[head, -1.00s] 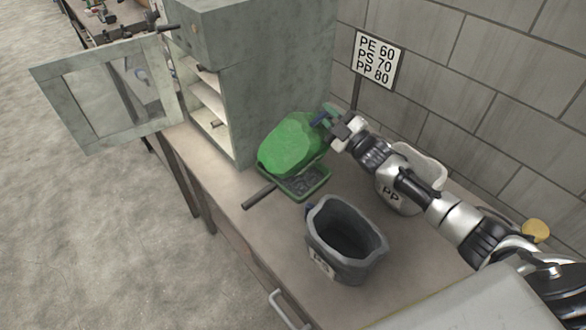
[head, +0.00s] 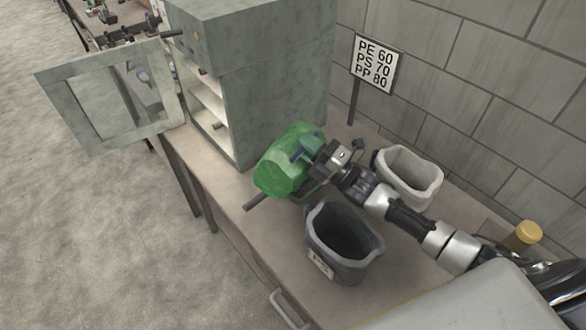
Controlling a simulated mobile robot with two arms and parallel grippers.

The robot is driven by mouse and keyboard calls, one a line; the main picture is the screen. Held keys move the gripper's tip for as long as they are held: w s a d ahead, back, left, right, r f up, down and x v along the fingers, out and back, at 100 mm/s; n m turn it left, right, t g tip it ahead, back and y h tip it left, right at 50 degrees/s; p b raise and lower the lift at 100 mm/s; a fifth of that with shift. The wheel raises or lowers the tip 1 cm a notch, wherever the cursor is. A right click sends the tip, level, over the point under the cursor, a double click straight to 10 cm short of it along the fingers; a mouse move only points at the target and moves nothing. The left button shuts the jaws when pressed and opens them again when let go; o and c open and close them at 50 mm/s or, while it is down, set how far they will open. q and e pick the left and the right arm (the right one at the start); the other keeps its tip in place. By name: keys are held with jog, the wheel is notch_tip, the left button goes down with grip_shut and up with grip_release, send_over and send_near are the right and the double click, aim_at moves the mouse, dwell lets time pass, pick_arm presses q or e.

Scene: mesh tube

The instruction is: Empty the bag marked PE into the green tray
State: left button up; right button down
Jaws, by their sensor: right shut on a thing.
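A green bag (head: 277,174) is held by my right gripper (head: 312,150), which is shut on it at a dark blue part of the bag. The bag is tipped on its side, its bulk toward the lower left. Its marking and its mouth do not show, and I cannot tell whether anything is pouring out. The green tray is almost wholly hidden behind the bag and the gripper. A dark handle (head: 254,201) sticks out below the bag to the left. My left gripper is not in view.
A grey bag (head: 345,242) stands open in front, and a paler grey bag (head: 409,176) stands behind my right arm. A grey cabinet (head: 272,95) with an open door (head: 75,115) is at the back left. A sign (head: 375,65) lists PE 60, PS 70, PP 80.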

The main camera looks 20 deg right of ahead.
jog(key=s+a+f+n+g+y+b, duration=0.1)
jog(key=s+a+f+n+g, duration=0.2)
jog(key=a+n, duration=0.4)
jog(key=s+a+f+n+g+y+b, duration=0.1)
jog(key=s+a+n+g, duration=0.4)
jog(key=n, duration=1)
jog(key=shift+s+a+f+n+g+b, duration=0.35)
jog(key=shift+s+a+f+b, duration=0.5)
jog(key=shift+s+f, duration=0.6)
jog(key=shift+a, duration=0.1)
jog(key=shift+r, duration=0.15)
